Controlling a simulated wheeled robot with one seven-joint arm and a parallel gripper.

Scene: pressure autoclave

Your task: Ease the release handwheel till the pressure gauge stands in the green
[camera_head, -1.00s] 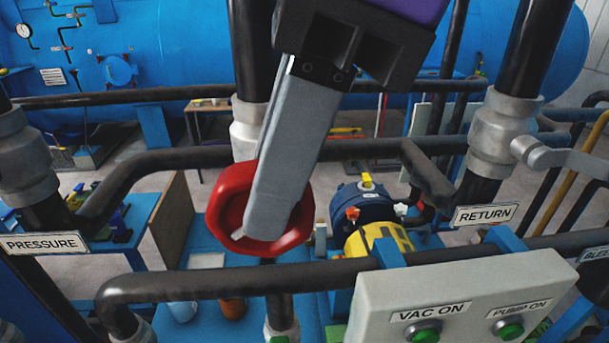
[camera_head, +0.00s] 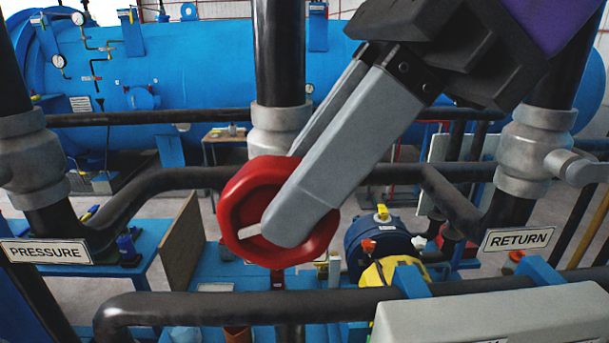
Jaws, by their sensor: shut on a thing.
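The red release handwheel (camera_head: 238,205) sits on a grey valve body (camera_head: 277,130) on a black vertical pipe, near the middle of the view. My gripper (camera_head: 282,215) reaches in from the upper right, tilted. Its grey fingers are shut on the handwheel, one finger across its front. The near finger hides part of the wheel's face and right side. A small round white gauge (camera_head: 59,61) is on the blue autoclave tank at the upper left, and another gauge (camera_head: 78,18) is above it. Their needles and coloured zones are too small to read.
Black pipes run in front of and behind the wheel. A PRESSURE sign (camera_head: 45,251) is at left, a RETURN sign (camera_head: 518,239) at right. A grey button box (camera_head: 490,318) is at lower right. A blue and yellow pump (camera_head: 385,245) stands behind.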

